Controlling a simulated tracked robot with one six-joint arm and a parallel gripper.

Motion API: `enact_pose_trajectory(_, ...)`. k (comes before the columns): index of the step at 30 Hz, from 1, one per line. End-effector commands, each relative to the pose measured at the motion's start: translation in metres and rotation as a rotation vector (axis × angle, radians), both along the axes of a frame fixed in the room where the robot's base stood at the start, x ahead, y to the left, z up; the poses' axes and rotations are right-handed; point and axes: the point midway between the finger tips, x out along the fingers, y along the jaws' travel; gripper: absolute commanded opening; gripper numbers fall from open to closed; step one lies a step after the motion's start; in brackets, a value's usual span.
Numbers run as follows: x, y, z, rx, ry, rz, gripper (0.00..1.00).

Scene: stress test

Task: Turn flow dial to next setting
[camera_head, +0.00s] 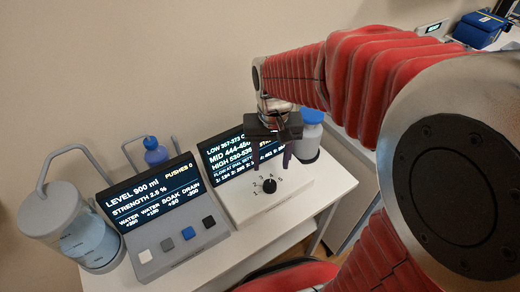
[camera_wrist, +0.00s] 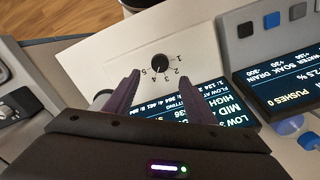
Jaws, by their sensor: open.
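The flow dial (camera_head: 269,185) is a small black knob on a white panel (camera_head: 243,204), ringed by printed numbers 1 to 5. It also shows in the wrist view (camera_wrist: 160,63) with a light pointer line; I cannot tell for sure which number it points at. A dark screen (camera_head: 222,160) stands behind the panel, showing LOW, MID and HIGH ranges. My gripper (camera_head: 271,160) is above the panel, just behind the dial. In the wrist view my gripper (camera_wrist: 151,92) has its two purple fingers apart, empty, pointing towards the dial and not touching it.
Left of the panel stands a console (camera_head: 175,255) with a screen and several coloured buttons. A clear tank (camera_head: 72,225) of bluish liquid is at far left, and a blue-capped bottle (camera_head: 154,152) is behind. A grey bottle with a blue cap (camera_head: 310,138) stands close right of my gripper.

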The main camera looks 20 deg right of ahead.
Motion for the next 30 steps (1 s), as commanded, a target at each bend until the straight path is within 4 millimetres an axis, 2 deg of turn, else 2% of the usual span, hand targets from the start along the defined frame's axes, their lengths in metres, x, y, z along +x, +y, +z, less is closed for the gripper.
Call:
enact_pose_trajectory(3, -0.001, 0.0, -0.02, 0.0, 0.004, 0.0, 0.5)
enact_pose_trajectory(15, -0.001, 0.0, -0.079, 0.0, 0.003, -0.001, 0.5)
enact_pose_trajectory(21, 0.0, 0.0, -0.093, 0.0, 0.0, -0.001, 0.5)
enact_pose_trajectory(30, 0.0, 0.0, -0.094, 0.0, -0.001, -0.001, 0.5)
